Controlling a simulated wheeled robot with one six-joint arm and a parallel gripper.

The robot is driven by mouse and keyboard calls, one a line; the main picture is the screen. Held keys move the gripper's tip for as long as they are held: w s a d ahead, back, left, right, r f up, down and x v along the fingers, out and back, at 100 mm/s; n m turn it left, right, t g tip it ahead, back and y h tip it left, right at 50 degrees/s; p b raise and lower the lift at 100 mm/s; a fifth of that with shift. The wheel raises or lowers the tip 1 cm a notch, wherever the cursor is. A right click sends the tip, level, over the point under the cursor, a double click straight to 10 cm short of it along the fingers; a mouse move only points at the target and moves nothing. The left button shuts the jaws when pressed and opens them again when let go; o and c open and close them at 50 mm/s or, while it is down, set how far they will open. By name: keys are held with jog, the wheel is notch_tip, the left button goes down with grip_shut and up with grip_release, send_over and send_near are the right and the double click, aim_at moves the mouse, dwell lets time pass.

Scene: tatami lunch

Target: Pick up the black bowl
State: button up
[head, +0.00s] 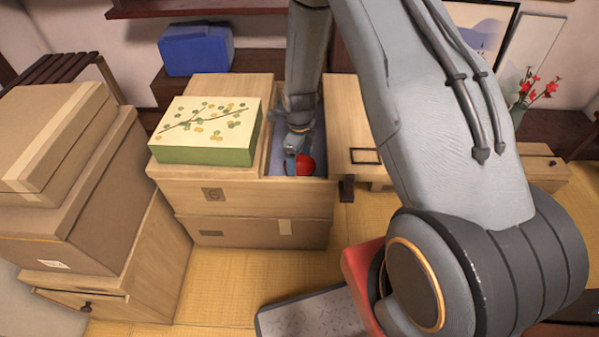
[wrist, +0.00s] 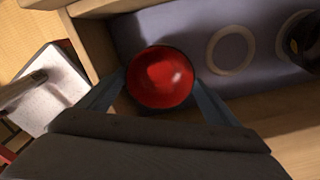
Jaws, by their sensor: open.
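A bowl with a glossy red inside and a thin dark rim (wrist: 161,77) sits in an open compartment of the wooden box. Its outer side is mostly hidden. In the head view its red inside (head: 305,165) shows beside my gripper (head: 296,155), near the front corner of the compartment. In the wrist view my gripper (wrist: 163,92) is open, with one blue-grey finger on each side of the bowl's near part. I cannot tell whether the fingers touch it.
The compartment has a grey-purple floor (wrist: 190,30) and wooden walls close to my gripper. A pale ring (wrist: 231,51) lies on that floor, and a dark object (wrist: 303,40) is at the right. A green patterned box (head: 207,130) stands left of the compartment.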

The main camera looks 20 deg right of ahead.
aim_at(300, 171)
jog(key=shift+f, duration=1.4)
jog(key=shift+c, duration=0.5)
jog(key=c, duration=0.6)
